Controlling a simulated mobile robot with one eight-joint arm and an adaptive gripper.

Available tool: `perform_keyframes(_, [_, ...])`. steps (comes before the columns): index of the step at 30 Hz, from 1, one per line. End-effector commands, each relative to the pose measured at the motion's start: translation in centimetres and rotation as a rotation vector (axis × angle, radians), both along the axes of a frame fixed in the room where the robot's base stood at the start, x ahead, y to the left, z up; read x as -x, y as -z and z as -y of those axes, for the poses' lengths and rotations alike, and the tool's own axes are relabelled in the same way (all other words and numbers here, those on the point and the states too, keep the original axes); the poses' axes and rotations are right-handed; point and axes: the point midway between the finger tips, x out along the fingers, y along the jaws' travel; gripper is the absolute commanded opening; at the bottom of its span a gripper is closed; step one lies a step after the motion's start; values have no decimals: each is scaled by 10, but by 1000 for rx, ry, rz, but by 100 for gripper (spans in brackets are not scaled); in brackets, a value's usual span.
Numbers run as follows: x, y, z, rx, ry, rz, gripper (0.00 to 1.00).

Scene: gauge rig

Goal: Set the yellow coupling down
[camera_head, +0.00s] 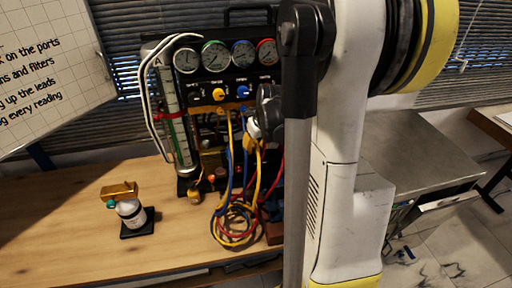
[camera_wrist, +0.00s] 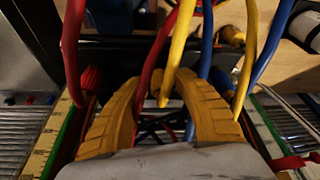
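My gripper (camera_head: 254,138) is at the front of the gauge rig, low among the hanging hoses and partly hidden by my own arm. In the wrist view its two curved yellow fingers (camera_wrist: 160,88) stand apart, with a visible gap between their tips. A yellow hose (camera_wrist: 178,42) comes down into that gap, and its lower end (camera_wrist: 164,98) shows there. It overlaps the right fingertip; I cannot tell whether they touch. I cannot make out the yellow coupling as a separate part. A red hose (camera_wrist: 151,70) passes beside the left fingertip.
The gauge rig (camera_head: 222,90) stands on the wooden bench (camera_head: 60,215), with coiled coloured hoses (camera_head: 236,228) in front. A brass-topped canister (camera_head: 130,210) stands on a black pad to the left. A whiteboard (camera_head: 50,60) is at upper left. The bench's left part is mostly clear.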

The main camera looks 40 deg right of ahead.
Motion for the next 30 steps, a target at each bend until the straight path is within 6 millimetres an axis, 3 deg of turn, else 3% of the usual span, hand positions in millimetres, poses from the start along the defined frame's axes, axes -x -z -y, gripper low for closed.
perform_keyframes(10, [3, -12, -1, 0, 0, 0, 34])
perform_keyframes(21, [31, -87, -10, 0, 1, 0, 34])
perform_keyframes(30, [42, -115, -13, 0, 1, 0, 34])
